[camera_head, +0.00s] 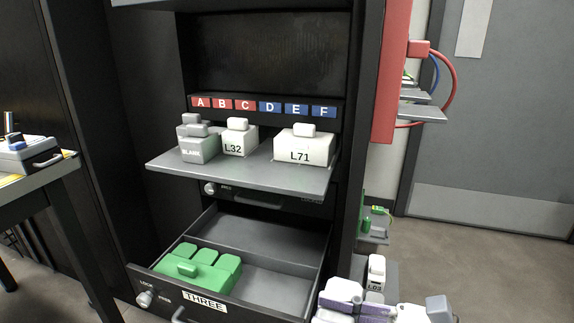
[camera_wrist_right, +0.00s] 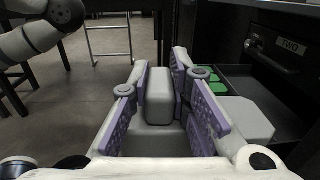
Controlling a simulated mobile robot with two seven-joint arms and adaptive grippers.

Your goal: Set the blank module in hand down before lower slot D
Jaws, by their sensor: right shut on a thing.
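My right gripper (camera_head: 345,297) is at the bottom right of the head view, outside and to the right of the open drawer. In the right wrist view its purple fingers (camera_wrist_right: 160,100) are shut on the grey knob of the blank module (camera_wrist_right: 158,97); the module's grey body shows below the knob. The blue D label (camera_head: 269,107) is on the label strip above the grey shelf (camera_head: 240,180). Below D, the shelf is bare between the white L32 module (camera_head: 238,140) and the white L71 module (camera_head: 303,149). My left gripper is not in view.
A grey BLANK module (camera_head: 198,146) stands at the shelf's left. Below, drawer THREE (camera_head: 205,303) is open with green modules (camera_head: 200,268) in its left part. An L02 module (camera_head: 376,269) stands right of the rack. A red panel (camera_head: 393,75) borders the rack's right side.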

